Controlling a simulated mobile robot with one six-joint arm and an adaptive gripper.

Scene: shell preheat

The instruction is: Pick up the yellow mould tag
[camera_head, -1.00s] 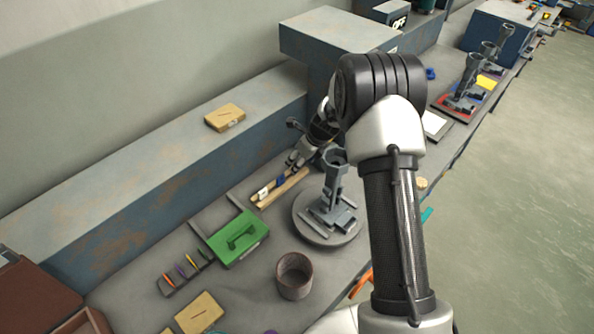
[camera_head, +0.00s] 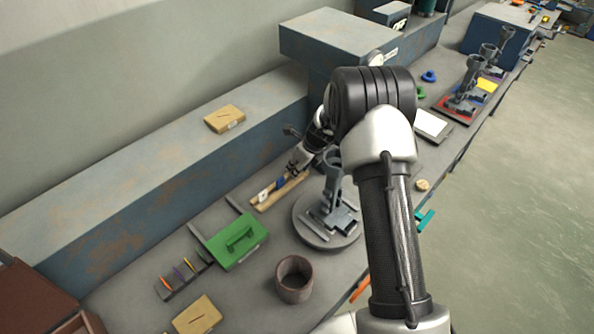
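A light wooden rack (camera_head: 265,205) lies on the bench left of the grey round stand. A white tag (camera_head: 264,194) and a blue tag (camera_head: 281,183) stand in it. I cannot make out a yellow tag in the rack; its far end is partly covered by my gripper. My gripper (camera_head: 295,167) is low at the rack's far end, just beyond the blue tag. Its fingers are small and partly hidden by my arm, so I cannot tell whether they are open or hold anything.
A grey shell mould stand (camera_head: 313,237) is close right of the rack. A green block with a handle (camera_head: 238,243), a brown cup (camera_head: 294,279) and a slotted holder with coloured sticks (camera_head: 183,272) are nearer. A raised ledge (camera_head: 150,205) runs behind, bearing a tan box (camera_head: 225,118).

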